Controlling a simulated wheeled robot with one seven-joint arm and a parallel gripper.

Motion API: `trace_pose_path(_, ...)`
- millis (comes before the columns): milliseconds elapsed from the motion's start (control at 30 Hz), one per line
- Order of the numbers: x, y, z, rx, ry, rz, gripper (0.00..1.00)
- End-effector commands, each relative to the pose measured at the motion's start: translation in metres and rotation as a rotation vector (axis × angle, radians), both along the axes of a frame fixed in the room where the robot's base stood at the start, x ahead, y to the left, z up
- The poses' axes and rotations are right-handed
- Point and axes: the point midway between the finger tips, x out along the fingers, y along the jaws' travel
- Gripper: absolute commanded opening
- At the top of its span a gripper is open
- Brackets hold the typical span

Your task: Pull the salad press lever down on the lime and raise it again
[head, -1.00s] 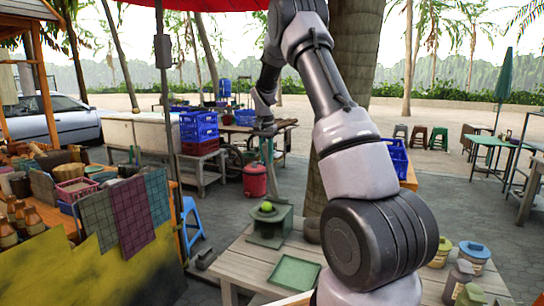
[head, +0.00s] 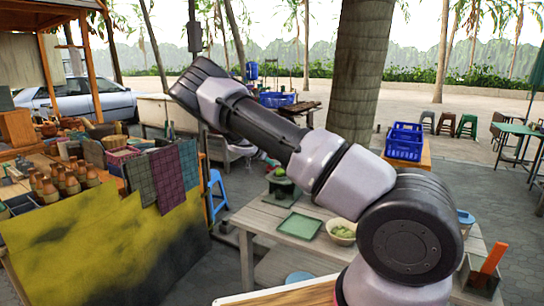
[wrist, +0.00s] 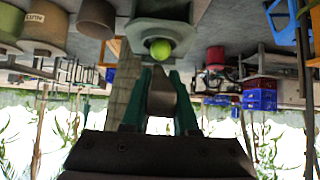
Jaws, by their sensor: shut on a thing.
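The green salad press (head: 284,187) stands at the back of the wooden table; it also shows upside down in the wrist view (wrist: 172,22). The round lime (head: 280,171) sits on it and looks whole; the wrist view shows it too (wrist: 160,48). In the wrist view my gripper (wrist: 160,88) is shut on the grey press lever (wrist: 163,96), between its two teal fingers, close to the lime. In the head view my arm and the distance hide most of the gripper and lever, so the lever's exact angle is hard to tell.
A green tray (head: 300,226) lies on the table in front of the press. A bowl (head: 342,231) with pale green contents stands to its right, near my arm. A blue crate (head: 405,142) is behind at right. A stall with hanging cloths (head: 174,178) stands at left.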

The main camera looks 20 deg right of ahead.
Motion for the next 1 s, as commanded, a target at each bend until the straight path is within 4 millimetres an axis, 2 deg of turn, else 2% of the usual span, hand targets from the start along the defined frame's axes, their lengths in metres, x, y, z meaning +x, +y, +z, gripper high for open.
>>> trace_pose_path(100,0.0,0.006,-0.019,-0.059,-0.044,0.009,0.0)
trace_pose_path(500,-0.002,0.01,-0.064,-0.196,-0.185,0.007,0.0)
trace_pose_path(767,-0.002,0.01,-0.08,-0.244,-0.238,0.004,0.0)
trace_pose_path(1000,-0.002,0.01,-0.085,-0.26,-0.256,0.002,0.0)
